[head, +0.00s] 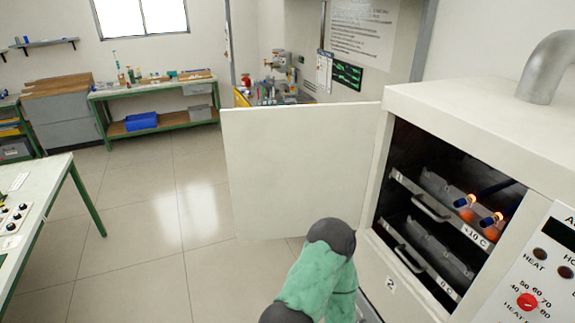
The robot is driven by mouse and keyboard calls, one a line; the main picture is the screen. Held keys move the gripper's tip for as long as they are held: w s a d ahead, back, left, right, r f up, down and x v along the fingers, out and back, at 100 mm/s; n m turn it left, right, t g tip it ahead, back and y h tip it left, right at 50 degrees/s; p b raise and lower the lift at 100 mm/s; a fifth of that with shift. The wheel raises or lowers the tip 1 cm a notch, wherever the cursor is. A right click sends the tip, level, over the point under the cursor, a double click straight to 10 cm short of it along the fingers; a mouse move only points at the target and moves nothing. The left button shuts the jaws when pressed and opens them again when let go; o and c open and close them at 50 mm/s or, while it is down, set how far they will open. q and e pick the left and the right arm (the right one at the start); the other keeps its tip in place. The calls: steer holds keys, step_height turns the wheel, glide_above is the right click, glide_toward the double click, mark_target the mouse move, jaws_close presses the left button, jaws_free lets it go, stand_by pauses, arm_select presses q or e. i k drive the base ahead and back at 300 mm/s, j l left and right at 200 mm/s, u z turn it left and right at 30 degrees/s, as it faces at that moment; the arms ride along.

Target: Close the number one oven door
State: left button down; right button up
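A white oven (470,105) stands at the right. Its door (298,165) is wide open, swung out to the left from the hinge side of the opening. A plate on the oven front reads "2" (391,284); I see no plate reading one for certain. Inside are two metal drawers, the upper (432,208) marked +10 C and the lower (420,268) marked 0 C. Blue rods with glowing orange ends lie on the upper drawer. My green-sleeved arm rises at the bottom, in front of the oven and near the door's lower edge. Neither gripper shows.
A control panel (540,270) with a red knob is on the oven's right. A metal pipe (545,68) rises from its top. A table (45,205) stands at the left, and a green-framed bench (150,95) at the back. The tiled floor between them is clear.

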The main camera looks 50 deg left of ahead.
mark_target(290, 168)
steer(key=j+z, duration=0.1)
steer(key=j, duration=0.3)
steer(key=k+j+z, duration=0.1)
steer(key=j, duration=0.35)
steer(key=k+j+z, duration=0.1)
steer(key=j, duration=0.3)
steer(key=k+j+z, duration=0.1)
steer(key=j, duration=0.3)
steer(key=k+j, duration=0.2)
steer(key=j, duration=0.2)
steer(key=k+j+z, duration=0.15)
steer(key=j, duration=0.75)
steer(key=k+j+z, duration=0.1)
steer(key=j, duration=0.85)
steer(key=i+j, duration=0.15)
steer(key=j, duration=0.3)
